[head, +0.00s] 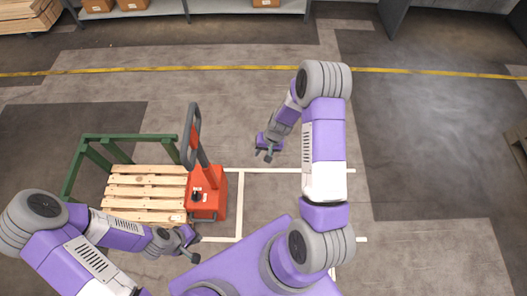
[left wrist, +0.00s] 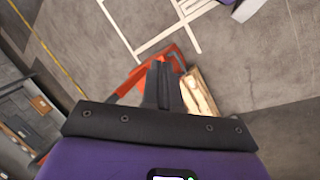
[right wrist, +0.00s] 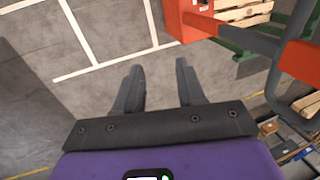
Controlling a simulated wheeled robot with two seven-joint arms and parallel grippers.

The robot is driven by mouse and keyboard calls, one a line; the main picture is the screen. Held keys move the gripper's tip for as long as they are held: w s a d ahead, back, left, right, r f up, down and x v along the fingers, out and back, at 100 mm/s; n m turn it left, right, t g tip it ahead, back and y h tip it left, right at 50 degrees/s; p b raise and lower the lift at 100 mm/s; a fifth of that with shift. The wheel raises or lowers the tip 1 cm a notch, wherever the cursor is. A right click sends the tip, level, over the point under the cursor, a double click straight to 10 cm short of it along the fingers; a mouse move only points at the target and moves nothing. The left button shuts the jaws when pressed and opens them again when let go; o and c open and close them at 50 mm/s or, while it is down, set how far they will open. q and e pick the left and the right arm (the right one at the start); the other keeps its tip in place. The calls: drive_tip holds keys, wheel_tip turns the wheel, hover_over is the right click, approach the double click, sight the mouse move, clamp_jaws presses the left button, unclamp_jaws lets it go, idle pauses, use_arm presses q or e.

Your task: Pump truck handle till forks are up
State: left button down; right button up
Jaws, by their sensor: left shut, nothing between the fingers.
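The red pallet truck (head: 212,203) stands at the right end of a wooden pallet (head: 145,190). Its handle (head: 197,150) rises upright from the body and ends in a dark grey loop. The forks are hidden by the pallet, so I cannot tell their height. My left gripper (head: 188,243) is shut and empty, low in front of the truck body; its closed fingers (left wrist: 163,82) show in the left wrist view. My right gripper (head: 267,152) is open and empty, right of the handle and apart from it. In the right wrist view the handle loop (right wrist: 285,105) is at the right edge.
A green metal frame (head: 128,137) stands around the pallet's back and left. White floor lines (head: 240,205) mark a bay right of the truck. A shelf with boxes (head: 190,8) and stacked wood (head: 28,17) are at the back.

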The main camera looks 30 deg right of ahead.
drive_tip(key=shift+r, duration=0.1)
clamp_jaws()
use_arm(q)
drive_tip(key=w+d+r+m+h, duration=0.15)
drive_tip(key=w+m, duration=0.25)
drive_tip(key=w, duration=1.1)
drive_tip(key=w+d+r+m+h, duration=0.1)
drive_tip(key=w+d+m, duration=0.15)
drive_tip(key=w, duration=1.25)
drive_tip(key=w+a+r+m, duration=0.3)
drive_tip(key=w+r+m, duration=0.1)
drive_tip(key=w+r, duration=0.25)
drive_tip(key=d+f, duration=0.8)
drive_tip(key=d, duration=0.1)
drive_tip(key=shift+s+d+f+h, duration=0.2)
drive_tip(key=shift+s+h, duration=0.1)
drive_tip(key=shift+h, duration=0.05)
